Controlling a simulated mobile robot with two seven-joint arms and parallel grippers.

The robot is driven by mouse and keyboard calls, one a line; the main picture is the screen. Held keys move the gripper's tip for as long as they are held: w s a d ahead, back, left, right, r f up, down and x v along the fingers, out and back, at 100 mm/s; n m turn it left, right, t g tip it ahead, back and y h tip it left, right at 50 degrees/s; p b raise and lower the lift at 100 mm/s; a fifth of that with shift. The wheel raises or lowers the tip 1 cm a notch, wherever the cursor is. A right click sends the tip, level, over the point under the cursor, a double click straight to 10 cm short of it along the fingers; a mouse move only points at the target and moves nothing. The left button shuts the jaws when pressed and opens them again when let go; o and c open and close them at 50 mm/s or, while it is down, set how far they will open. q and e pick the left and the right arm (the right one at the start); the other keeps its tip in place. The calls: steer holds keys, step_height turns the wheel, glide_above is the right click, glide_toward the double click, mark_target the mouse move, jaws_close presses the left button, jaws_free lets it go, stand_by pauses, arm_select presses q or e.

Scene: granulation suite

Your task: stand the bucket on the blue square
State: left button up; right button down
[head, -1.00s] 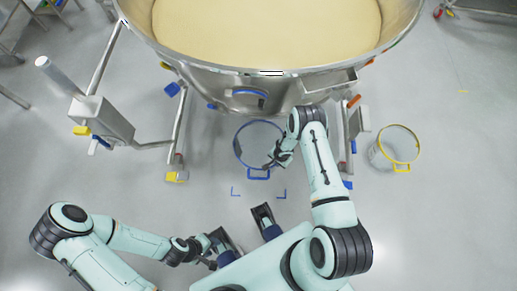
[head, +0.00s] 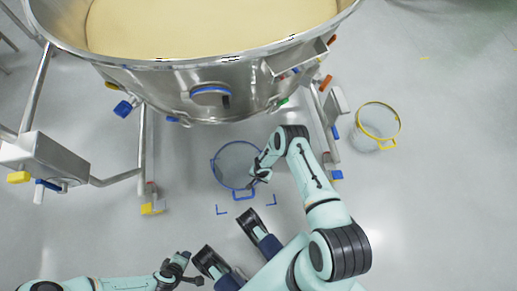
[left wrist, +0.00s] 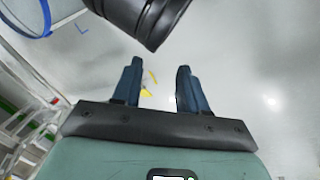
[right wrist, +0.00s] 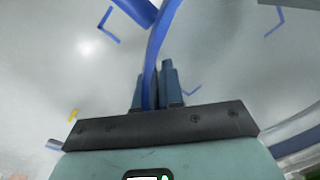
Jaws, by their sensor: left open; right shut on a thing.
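The clear bucket (head: 232,166) has a blue rim and a blue handle (head: 243,193) at its near side. My right gripper (head: 258,177) is shut on its rim at the right; the right wrist view shows the blue rim between the fingers (right wrist: 155,88). Blue corner marks of the square show on the floor just in front of the bucket (head: 222,210) and in the right wrist view (right wrist: 110,28). In the head view the bucket covers the ground behind the front marks. I cannot tell whether its base touches the floor. My left gripper (left wrist: 157,88) is open and empty, low at left.
A large steel vessel (head: 200,85) full of pale powder stands behind the bucket, with legs and castors (head: 150,207) on both sides. Another clear bucket with a yellow rim (head: 378,122) stands on the floor at right. Floor between it and my right arm is clear.

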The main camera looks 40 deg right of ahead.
arm_select(q)
steer(key=f, duration=0.1)
steer(key=a+f+b, duration=0.1)
steer(key=f+b, duration=0.1)
steer(key=f, duration=0.1)
steer(key=shift+s+a, duration=0.25)
steer(key=shift+s, duration=0.1)
arm_select(e)
step_height(320, 180, down, 4)
steer(key=shift+r, duration=0.1)
arm_select(q)
steer(key=shift+b, duration=0.3)
arm_select(e)
steer(key=c, duration=1.6)
jaws_free()
steer(key=shift+f, duration=0.25)
steer(key=o, duration=0.3)
arm_select(q)
steer(key=shift+s+f+g, duration=0.1)
steer(key=shift+g, duration=0.2)
arm_select(e)
steer(key=shift+o, duration=0.2)
